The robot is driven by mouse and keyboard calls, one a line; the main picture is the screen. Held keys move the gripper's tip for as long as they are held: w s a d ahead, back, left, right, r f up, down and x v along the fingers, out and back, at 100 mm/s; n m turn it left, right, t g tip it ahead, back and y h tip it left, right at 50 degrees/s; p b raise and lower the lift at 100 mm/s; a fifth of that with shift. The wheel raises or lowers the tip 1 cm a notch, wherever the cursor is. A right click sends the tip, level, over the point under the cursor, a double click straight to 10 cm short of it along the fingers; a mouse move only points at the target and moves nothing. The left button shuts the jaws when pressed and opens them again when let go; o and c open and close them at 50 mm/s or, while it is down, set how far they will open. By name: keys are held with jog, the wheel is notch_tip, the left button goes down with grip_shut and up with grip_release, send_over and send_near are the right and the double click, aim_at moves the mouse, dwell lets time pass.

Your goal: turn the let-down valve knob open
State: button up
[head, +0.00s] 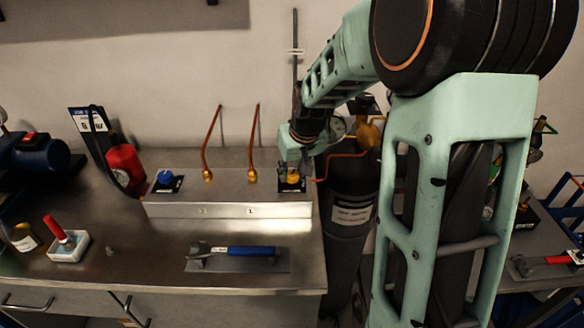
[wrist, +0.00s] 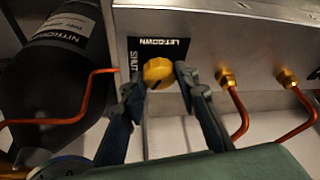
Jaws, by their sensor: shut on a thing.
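The yellow let-down valve knob (wrist: 158,71) sits on a black plate (wrist: 172,46) lettered LET-DOWN and SHUT, on the steel rig (wrist: 205,25). My gripper (wrist: 160,80) is shut on the knob, one finger on each side of it. A dark mark shows near the knob's lower edge; its exact setting is hard to read. In the head view the knob (head: 294,177) is at the right end of the rig (head: 228,186), small and partly hidden by my gripper (head: 291,168) above it.
Two copper pipes (head: 208,145) (head: 254,140) rise from the rig left of the knob. A blue knob (head: 166,177) is at its left end. A dark nitrogen cylinder (head: 347,230) stands right of the bench. A blue-handled tool (head: 250,251) lies in front.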

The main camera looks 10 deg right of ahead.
jog(key=n+y, duration=0.1)
jog(key=n, duration=0.4)
jog(key=shift+d+y, duration=0.15)
jog(key=shift+y, duration=0.25)
jog(key=shift+g, duration=0.3)
jog(key=o, duration=1.1)
jog(key=shift+o, duration=0.2)
jog(key=v, duration=1.2)
jog(key=shift+n, duration=0.3)
